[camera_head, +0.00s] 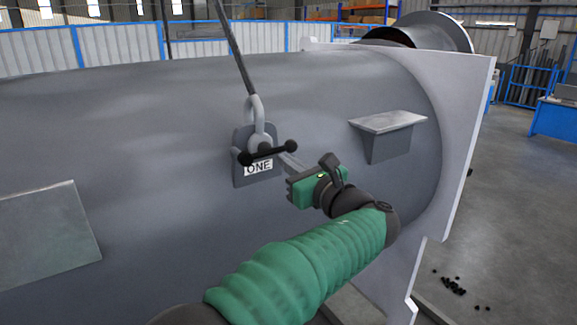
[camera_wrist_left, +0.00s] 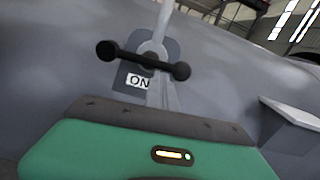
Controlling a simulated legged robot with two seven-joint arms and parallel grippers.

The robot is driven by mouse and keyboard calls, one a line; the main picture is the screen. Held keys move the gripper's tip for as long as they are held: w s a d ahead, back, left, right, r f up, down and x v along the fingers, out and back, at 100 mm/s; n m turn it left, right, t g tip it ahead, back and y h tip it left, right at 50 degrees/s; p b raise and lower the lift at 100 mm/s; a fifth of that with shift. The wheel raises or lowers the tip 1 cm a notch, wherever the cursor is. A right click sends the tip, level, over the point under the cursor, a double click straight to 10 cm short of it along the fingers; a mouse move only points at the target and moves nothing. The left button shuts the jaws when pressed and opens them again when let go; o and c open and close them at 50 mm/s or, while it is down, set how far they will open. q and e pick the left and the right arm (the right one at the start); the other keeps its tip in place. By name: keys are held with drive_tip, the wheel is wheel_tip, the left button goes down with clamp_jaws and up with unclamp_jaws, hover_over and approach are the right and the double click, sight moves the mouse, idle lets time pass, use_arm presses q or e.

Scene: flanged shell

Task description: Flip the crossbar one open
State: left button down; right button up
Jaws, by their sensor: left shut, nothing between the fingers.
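The crossbar (camera_head: 268,152) is a black bar with round knobs at both ends, on a grey lug with a white label reading "ONE" (camera_head: 258,167), on the side of the big grey shell (camera_head: 180,120). A shackle (camera_head: 256,112) hangs at the lug from a sling. The bar lies nearly level, tilted slightly. My left gripper (camera_head: 286,162) is shut and empty, its tips close to the bar's right part; I cannot tell whether they touch. The wrist view shows the crossbar (camera_wrist_left: 143,58) just beyond the fingers (camera_wrist_left: 160,88). My right gripper is not in view.
A grey bracket (camera_head: 390,135) juts from the shell to the right of the lug, and a plate (camera_head: 45,235) sits at lower left. A flat pale flange (camera_head: 455,130) closes the shell's right end. The sling (camera_head: 232,45) rises above the lug.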

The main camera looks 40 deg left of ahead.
use_arm(q)
drive_tip(key=shift+r, duration=0.15)
wheel_tip(320, 180, up, 3)
drive_tip(key=n+b, duration=0.1)
drive_tip(key=n, duration=0.1)
drive_tip(key=n+b, duration=0.2)
drive_tip(key=shift+f+n, duration=0.2)
drive_tip(key=shift+n, duration=0.1)
drive_tip(key=s+r+n+b, duration=0.2)
drive_tip(key=n, duration=0.2)
drive_tip(key=s+a+r+n+b, duration=0.1)
drive_tip(key=s+r+n+b, duration=0.1)
drive_tip(key=n, duration=0.3)
drive_tip(key=s+r+n+g+b, duration=0.1)
drive_tip(key=s+r+n+b, duration=0.1)
drive_tip(key=n+b, duration=0.2)
drive_tip(key=shift+a+r, duration=0.35)
drive_tip(key=shift+a, duration=0.05)
drive_tip(key=shift+n, duration=0.3)
